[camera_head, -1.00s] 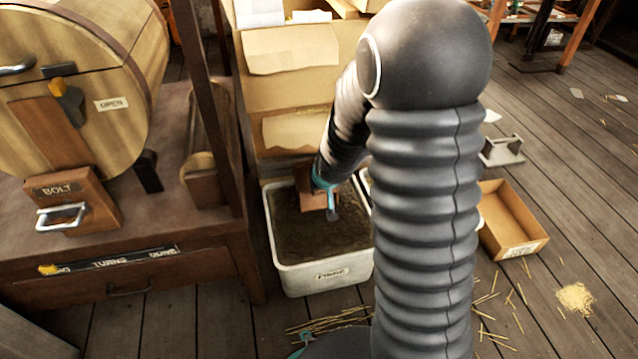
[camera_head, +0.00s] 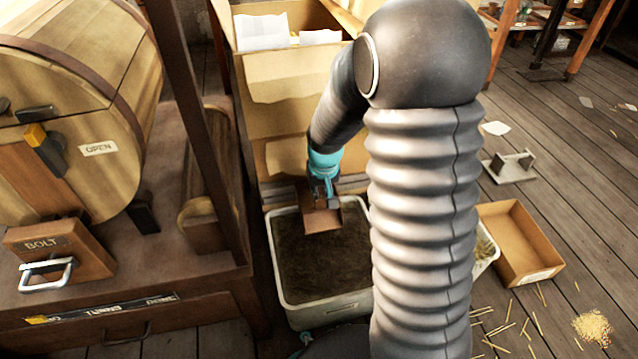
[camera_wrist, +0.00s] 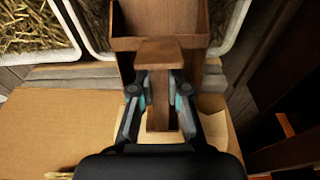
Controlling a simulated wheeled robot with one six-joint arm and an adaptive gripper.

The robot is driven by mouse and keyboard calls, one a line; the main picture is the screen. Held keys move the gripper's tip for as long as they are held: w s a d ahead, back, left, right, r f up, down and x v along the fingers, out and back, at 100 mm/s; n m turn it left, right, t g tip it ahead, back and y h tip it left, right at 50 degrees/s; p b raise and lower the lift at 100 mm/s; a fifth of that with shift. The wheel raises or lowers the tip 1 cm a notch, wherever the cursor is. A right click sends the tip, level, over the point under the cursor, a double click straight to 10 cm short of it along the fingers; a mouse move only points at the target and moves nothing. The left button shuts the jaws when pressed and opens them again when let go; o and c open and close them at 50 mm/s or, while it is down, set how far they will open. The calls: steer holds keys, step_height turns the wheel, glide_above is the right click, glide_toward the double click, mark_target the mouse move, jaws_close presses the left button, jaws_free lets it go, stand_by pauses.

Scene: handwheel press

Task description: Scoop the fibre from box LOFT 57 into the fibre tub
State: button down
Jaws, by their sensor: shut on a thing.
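My gripper (camera_head: 322,190) is shut on the handle of a brown wooden scoop (camera_head: 321,219). The scoop is held over the far part of a white tub (camera_head: 350,306) filled with dark brown material. The tub's front label is too blurred to read now. In the wrist view my gripper (camera_wrist: 160,105) has a finger on each side of the handle, and the scoop's pan (camera_wrist: 160,18) points away; I see no fibre in it. Open cardboard boxes (camera_head: 285,75) stand behind the tub; no LOFT 57 label is readable.
A wooden barrel (camera_head: 75,130) and a BOLT block (camera_head: 58,252) sit on a bench at left, beside a dark post (camera_head: 195,110). A straw-filled tub (camera_wrist: 35,55) is partly hidden by my arm in the head view. An empty cardboard tray (camera_head: 520,243) lies right, near loose straw (camera_head: 592,327).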

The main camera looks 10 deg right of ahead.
steer(key=shift+s, duration=0.35)
steer(key=shift+d+g, duration=0.15)
steer(key=shift+g, duration=0.25)
steer(key=r+p, duration=0.1)
steer(key=p, duration=0.1)
steer(key=w+r+g+p, duration=0.1)
steer(key=p, duration=0.1)
steer(key=shift+w+r+g+p, duration=0.45)
steer(key=shift+g+p, duration=0.15)
steer(key=shift+p, duration=0.55)
